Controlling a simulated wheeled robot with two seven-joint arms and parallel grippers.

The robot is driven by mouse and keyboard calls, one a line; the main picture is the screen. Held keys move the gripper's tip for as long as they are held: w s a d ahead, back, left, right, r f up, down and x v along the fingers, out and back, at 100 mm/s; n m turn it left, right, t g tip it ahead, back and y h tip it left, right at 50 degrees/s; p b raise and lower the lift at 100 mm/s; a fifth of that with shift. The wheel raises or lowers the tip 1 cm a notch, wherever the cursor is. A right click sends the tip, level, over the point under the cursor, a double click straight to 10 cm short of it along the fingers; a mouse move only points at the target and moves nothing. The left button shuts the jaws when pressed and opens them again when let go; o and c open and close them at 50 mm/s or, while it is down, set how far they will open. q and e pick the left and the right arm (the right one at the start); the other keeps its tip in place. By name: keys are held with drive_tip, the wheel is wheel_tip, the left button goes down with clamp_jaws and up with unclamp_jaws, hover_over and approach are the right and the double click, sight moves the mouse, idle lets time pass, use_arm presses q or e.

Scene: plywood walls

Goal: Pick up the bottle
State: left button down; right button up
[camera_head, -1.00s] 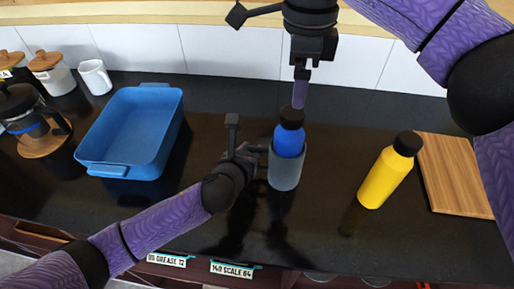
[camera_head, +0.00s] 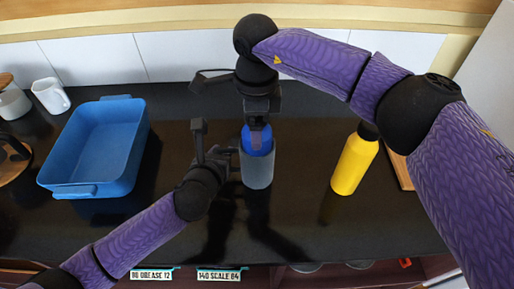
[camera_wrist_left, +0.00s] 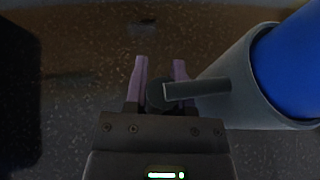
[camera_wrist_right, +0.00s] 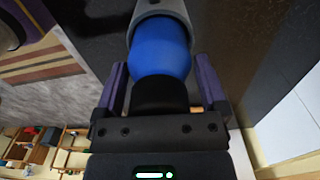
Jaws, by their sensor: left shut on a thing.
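A blue bottle (camera_head: 259,141) with a black cap stands upright in a grey cup-like holder (camera_head: 257,172) on the dark counter. My left gripper (camera_head: 226,156) is beside the holder and shut on its dark handle (camera_wrist_left: 200,88), shown in the left wrist view between the fingers. My right gripper (camera_head: 257,128) is above the bottle, pointing down. In the right wrist view its fingers stand apart on either side of the black cap (camera_wrist_right: 160,95), with the blue body (camera_wrist_right: 160,50) beyond. A yellow bottle (camera_head: 354,165) with a black cap stands to the right.
A blue tray (camera_head: 143,150) lies at the left of the counter. A white mug (camera_head: 50,95) and a canister (camera_head: 12,102) stand at the back left. A wooden board (camera_head: 402,170) is partly hidden behind my right arm. The counter between tray and holder is mostly clear.

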clamp_jaws()
idle(0.3)
wheel_tip(320, 180, up, 15)
idle(0.5)
use_arm(q)
drive_tip(key=shift+c, duration=1.9)
unclamp_jaws()
drive_tip(key=v, duration=1.2)
